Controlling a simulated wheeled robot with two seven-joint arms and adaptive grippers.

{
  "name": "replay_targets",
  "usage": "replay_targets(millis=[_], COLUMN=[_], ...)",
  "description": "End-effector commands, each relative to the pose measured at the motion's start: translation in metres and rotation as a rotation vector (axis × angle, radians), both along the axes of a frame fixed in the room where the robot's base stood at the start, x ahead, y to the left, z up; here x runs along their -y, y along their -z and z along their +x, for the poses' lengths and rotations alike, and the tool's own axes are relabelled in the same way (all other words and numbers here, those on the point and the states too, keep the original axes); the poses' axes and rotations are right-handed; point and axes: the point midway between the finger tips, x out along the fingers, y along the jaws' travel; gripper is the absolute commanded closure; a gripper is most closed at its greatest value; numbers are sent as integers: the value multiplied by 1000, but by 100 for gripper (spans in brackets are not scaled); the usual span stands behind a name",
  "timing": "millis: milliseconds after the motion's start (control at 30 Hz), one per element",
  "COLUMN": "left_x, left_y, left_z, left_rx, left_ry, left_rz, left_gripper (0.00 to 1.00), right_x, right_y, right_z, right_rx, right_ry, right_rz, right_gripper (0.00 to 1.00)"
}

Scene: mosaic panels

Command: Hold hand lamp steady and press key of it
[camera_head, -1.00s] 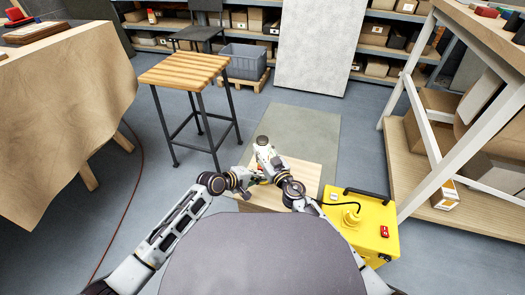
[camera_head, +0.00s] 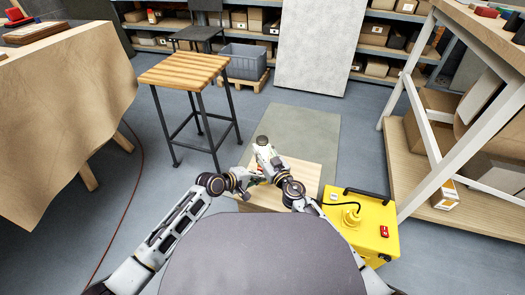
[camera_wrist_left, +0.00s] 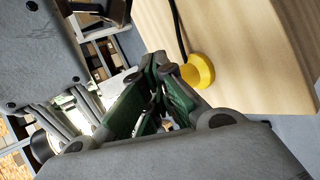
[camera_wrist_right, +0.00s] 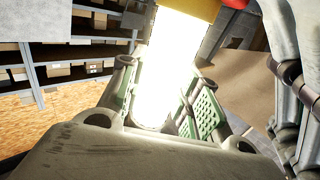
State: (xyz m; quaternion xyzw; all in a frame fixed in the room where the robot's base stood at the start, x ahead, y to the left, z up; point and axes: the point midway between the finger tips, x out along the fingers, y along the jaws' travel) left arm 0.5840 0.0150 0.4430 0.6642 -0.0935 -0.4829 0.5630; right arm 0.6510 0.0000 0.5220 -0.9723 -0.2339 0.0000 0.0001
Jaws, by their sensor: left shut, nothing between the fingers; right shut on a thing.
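The hand lamp shows in the right wrist view as a bright white glowing tube (camera_wrist_right: 172,60) with a yellow end and a red part at the top. My right gripper (camera_wrist_right: 158,95) is shut on this tube, with a green pad on each side. In the left wrist view my left gripper (camera_wrist_left: 160,75) is shut and empty, close to a round yellow piece (camera_wrist_left: 198,70) with a black cable. I cannot tell whether they touch. In the head view my left gripper (camera_head: 252,182) is beside and below my right gripper (camera_head: 267,157); the arms hide most of the lamp.
A small light wooden table (camera_head: 304,175) stands under both grippers. A yellow box (camera_head: 372,225) with a black handle, a red switch and a cable stands to its right. A slatted wooden stool (camera_head: 185,70) stands behind on the left. Grey floor lies open between.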

Motion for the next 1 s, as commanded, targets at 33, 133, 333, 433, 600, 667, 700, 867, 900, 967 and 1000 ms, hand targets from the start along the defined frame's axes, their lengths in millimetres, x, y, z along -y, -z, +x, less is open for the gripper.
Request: replay_targets(millis=[33,133,333,433,600,667,700,867,900,967,1000], left_x=[0,0,0,-1,-5,-6,-6,-9,-10,-11,-12], left_y=[0,0,0,0,1,1,0,0,0,1,1], left_z=[0,0,-1,-4,-13,-16,-19,-28,-30,-34,-36], left_rx=[0,0,0,0,-1,-1,-1,-1,-1,-2,-2], left_ry=[0,0,0,0,0,0,0,0,0,0,0], left_rz=[0,0,0,0,1,1,1,-1,-1,-1,-1], left_gripper=[100,100,100,100,100,100,100,100,100,100,100], right_x=[0,0,0,0,0,0,0,0,0,0,0], right_y=[1,1,1,1,1,1,1,1,1,1,1], right_z=[0,0,0,0,0,0,0,0,0,0,0], right_rx=[-1,-1,-1,-1,-1,-1,-1,-1,-1,-1,-1], right_ry=[-1,-1,0,0,0,0,0,1,1,1,1], right_rz=[0,0,0,0,0,0,0,0,0,0,0], right_gripper=[100,100,100,100,100,100,100,100,100,100,100])
